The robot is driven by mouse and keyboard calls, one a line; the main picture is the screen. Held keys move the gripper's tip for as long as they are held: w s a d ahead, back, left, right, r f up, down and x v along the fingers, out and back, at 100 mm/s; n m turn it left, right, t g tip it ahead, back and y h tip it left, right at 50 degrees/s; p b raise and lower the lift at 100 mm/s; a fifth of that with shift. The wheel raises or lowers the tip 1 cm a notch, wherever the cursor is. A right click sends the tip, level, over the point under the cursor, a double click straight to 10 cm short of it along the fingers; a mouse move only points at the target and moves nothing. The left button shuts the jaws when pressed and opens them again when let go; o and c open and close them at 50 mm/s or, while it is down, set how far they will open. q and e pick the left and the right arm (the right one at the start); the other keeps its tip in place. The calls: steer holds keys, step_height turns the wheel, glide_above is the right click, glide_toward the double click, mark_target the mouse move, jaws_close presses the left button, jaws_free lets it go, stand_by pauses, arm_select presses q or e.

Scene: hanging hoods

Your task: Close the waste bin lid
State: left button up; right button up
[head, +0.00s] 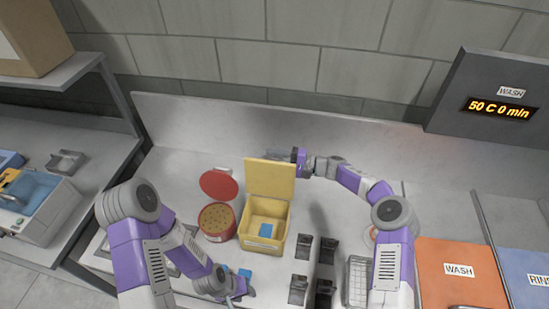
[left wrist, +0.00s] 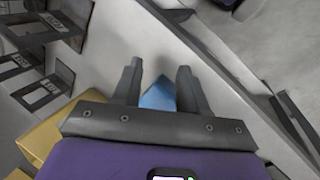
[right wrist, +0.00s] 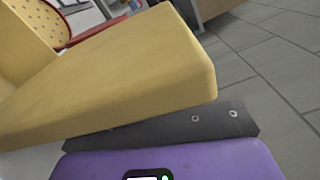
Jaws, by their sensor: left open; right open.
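The yellow waste bin (head: 262,232) stands open on the steel worktop. Its flat yellow lid (head: 270,177) stands upright at the bin's back edge, and a blue item (head: 266,230) shows inside. My right gripper (head: 283,154) is at the far side of the lid, near its top edge. In the right wrist view the yellow lid (right wrist: 120,85) covers the fingers, and I cannot tell whether they touch it. My left gripper (head: 243,290) is low in front of the bin. In the left wrist view its fingers are apart, with a blue piece (left wrist: 158,95) showing between and beyond them.
A round red tub (head: 217,222) with a raised red lid (head: 218,184) stands left of the bin. Several dark holders (head: 328,250) and a wire basket (head: 357,280) stand to the right. Orange WASH (head: 460,270) and blue RINSE (head: 528,275) areas lie farther right.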

steer(key=shift+c, duration=0.3)
steer(key=shift+r, duration=0.1)
jaws_close()
steer(key=shift+w, duration=0.1)
